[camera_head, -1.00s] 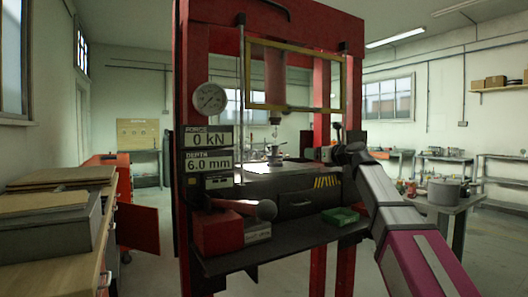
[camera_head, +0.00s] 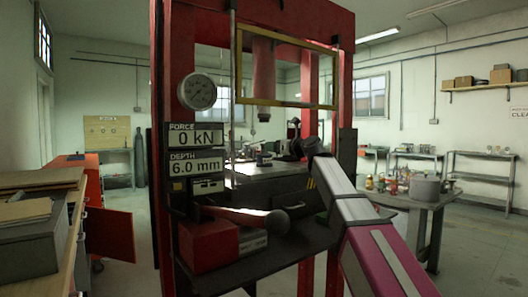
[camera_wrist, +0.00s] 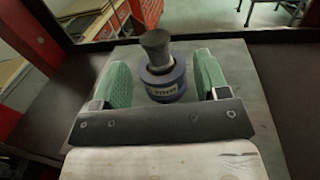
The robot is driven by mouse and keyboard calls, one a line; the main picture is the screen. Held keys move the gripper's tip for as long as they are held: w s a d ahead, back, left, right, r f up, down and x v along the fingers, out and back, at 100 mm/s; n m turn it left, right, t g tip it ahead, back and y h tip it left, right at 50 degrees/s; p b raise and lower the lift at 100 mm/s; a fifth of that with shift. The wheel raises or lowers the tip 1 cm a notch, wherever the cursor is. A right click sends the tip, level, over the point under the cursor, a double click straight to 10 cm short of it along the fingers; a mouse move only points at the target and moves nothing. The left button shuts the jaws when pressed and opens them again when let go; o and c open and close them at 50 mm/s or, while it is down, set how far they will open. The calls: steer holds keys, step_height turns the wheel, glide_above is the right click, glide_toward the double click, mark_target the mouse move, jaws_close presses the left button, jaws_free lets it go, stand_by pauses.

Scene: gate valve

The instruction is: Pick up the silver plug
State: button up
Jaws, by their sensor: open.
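In the wrist view, a grey metal plug (camera_wrist: 155,48) with a wider, rounded top stands upright in a blue-purple ring-like body (camera_wrist: 164,84) with a pale label. Both sit on a grey plate (camera_wrist: 240,90). My gripper (camera_wrist: 161,62) is open. Its green-padded fingers are on either side of the plug and the blue body, with a visible gap on each side. In the head view my arm reaches in from the right to the press table, and the plug cannot be made out clearly there.
A red press frame (camera_head: 166,110) stands around the work spot, with a yellow-edged guard (camera_head: 290,101) and a ram (camera_head: 263,70) above. The display (camera_head: 195,150) reads 0 kN and 6.0 mm. A lever with a round knob (camera_head: 277,222) juts out in front.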

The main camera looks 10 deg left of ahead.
steer(key=x, duration=0.5)
steer(key=shift+s+a+r, duration=0.15)
steer(key=shift+a, duration=0.05)
steer(key=c, duration=1.2)
